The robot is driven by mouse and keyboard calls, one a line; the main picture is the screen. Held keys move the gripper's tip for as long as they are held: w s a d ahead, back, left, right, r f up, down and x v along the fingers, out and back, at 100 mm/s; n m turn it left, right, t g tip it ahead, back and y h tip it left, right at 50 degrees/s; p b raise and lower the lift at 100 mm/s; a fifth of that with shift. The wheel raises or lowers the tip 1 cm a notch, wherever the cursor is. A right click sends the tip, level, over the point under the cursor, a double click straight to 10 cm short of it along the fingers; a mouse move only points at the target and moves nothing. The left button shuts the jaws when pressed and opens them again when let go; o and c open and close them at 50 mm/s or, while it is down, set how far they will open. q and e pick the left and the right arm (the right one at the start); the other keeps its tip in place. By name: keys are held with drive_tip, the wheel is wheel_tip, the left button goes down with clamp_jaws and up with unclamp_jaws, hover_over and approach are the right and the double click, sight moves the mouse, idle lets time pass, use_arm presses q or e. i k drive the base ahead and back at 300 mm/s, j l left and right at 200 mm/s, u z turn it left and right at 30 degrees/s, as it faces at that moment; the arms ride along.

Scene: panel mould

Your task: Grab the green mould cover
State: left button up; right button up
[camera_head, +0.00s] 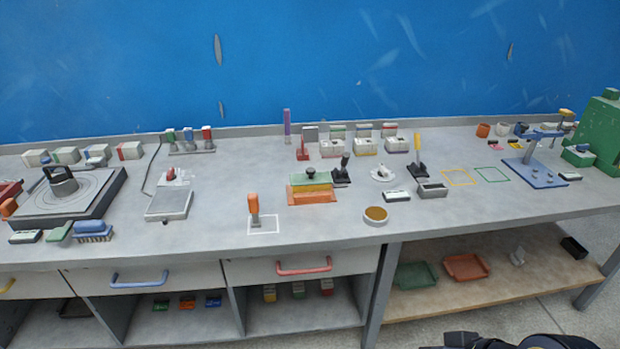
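The green mould cover (300,179) with a dark knob on top sits at the middle of the workbench. It lies on a yellow layer (312,188) above an orange mould base (312,197). A black-handled tool (341,173) stands close to its right side. Neither of my grippers can be made out. Only dark parts, perhaps mine, show at the bottom edge right of centre, and no fingers are visible there.
A round brown-filled dish (376,215) lies at front right. Several small boxes line the back. The grey bench (330,230) is clear just in front of the mould.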

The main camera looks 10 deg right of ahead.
sight(311, 177)
drive_tip(key=i+l+u, duration=0.55)
drive_tip(key=l+u, duration=0.2)
drive_tip(key=i+l+u, duration=0.3)
drive_tip(key=i+l, duration=0.2)
drive_tip(key=i, duration=0.1)
